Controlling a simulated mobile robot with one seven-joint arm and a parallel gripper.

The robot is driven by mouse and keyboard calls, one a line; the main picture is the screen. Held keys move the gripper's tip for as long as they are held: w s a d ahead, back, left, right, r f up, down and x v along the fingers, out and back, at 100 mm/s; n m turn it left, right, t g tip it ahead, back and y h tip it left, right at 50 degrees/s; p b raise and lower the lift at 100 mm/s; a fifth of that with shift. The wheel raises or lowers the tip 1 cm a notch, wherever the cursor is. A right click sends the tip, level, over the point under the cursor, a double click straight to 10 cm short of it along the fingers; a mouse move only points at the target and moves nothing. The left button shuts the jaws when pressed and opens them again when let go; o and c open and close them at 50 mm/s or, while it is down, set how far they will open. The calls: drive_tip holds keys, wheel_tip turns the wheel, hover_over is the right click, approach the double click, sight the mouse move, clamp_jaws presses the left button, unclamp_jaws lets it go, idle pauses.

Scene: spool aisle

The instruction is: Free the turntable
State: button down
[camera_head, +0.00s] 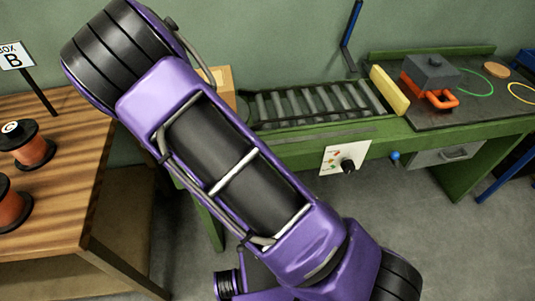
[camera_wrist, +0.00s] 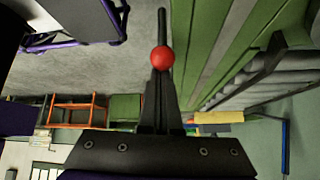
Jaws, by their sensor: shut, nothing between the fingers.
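In the wrist view, my gripper (camera_wrist: 160,88) is shut, with its dark fingers together and nothing held. A red ball (camera_wrist: 162,57) shows at the fingertips, with a dark rod (camera_wrist: 162,22) beyond it. I cannot tell whether the fingers touch the ball. My gripper does not show in the head view. There, a grey block (camera_head: 430,72) with an orange clamp-like part (camera_head: 441,100) sits on a dark top (camera_head: 465,105) at the right end of the green bench. I cannot tell which part is the turntable.
A roller track (camera_head: 315,103) runs along the green bench to a yellow bar (camera_head: 390,90). A panel with a black knob (camera_head: 348,166) and a blue ball (camera_head: 395,156) are on its front. Spools (camera_head: 30,150) stand on a wooden table (camera_head: 75,125) at left. My arm hides the middle.

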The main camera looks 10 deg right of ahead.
drive_tip(key=shift+h, duration=0.8)
drive_tip(key=shift+a+f+b, duration=0.2)
drive_tip(key=shift+a+b, duration=0.1)
drive_tip(key=shift+a, duration=0.5)
drive_tip(key=shift+a+f+b, duration=0.2)
drive_tip(key=shift+a+b, duration=0.15)
drive_tip(key=shift+a, duration=0.4)
drive_tip(key=shift+a+f+b, duration=0.2)
drive_tip(key=shift+a+b, duration=0.1)
drive_tip(key=shift+a, duration=0.5)
drive_tip(key=shift+a+f, duration=0.1)
drive_tip(key=shift+a, duration=0.1)
drive_tip(key=shift+d, duration=0.1)
